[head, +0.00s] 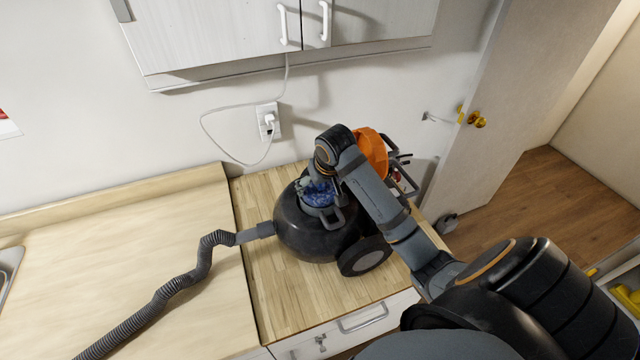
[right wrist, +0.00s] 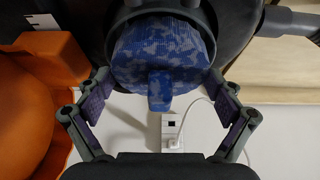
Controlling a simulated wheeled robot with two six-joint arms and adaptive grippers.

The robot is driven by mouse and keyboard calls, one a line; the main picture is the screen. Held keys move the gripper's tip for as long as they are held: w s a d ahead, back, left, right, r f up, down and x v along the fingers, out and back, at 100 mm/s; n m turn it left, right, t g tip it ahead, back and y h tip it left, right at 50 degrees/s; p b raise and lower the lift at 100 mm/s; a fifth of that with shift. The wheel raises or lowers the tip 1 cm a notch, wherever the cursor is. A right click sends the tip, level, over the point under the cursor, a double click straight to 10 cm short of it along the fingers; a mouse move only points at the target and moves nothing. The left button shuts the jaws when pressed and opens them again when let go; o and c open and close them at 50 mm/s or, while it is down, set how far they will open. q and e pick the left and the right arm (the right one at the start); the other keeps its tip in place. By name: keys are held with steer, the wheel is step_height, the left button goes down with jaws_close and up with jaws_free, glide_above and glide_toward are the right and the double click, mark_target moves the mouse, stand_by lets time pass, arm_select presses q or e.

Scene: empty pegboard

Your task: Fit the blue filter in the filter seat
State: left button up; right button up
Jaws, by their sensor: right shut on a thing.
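The blue filter (head: 319,194) is mottled blue, with a tab, and is at the top opening of the black vacuum body (head: 305,238). In the right wrist view the filter (right wrist: 160,50) shows large at the top centre, its tab pointing down the picture. A dark ring, seemingly the filter seat (right wrist: 209,22), curves around its upper part; I cannot tell whether the filter is fully down in it. My right gripper (head: 322,186) is at the filter from above, its fingers (right wrist: 160,82) on either side and shut on it. My left gripper is not in view.
An orange part (head: 370,153) stands beside my right wrist at the vacuum's back. A ribbed hose (head: 190,273) runs left across the counter (head: 120,250). A cord hangs from the wall outlet (head: 268,121). Cabinets (head: 210,30) are above; the left counter is mostly free.

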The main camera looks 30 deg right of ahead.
mark_target(324, 195)
steer(key=shift+f, duration=0.7)
steer(key=o, duration=0.8)
steer(key=v, duration=0.7)
steer(key=shift+s+r, duration=0.15)
steer(key=shift+r, duration=0.1)
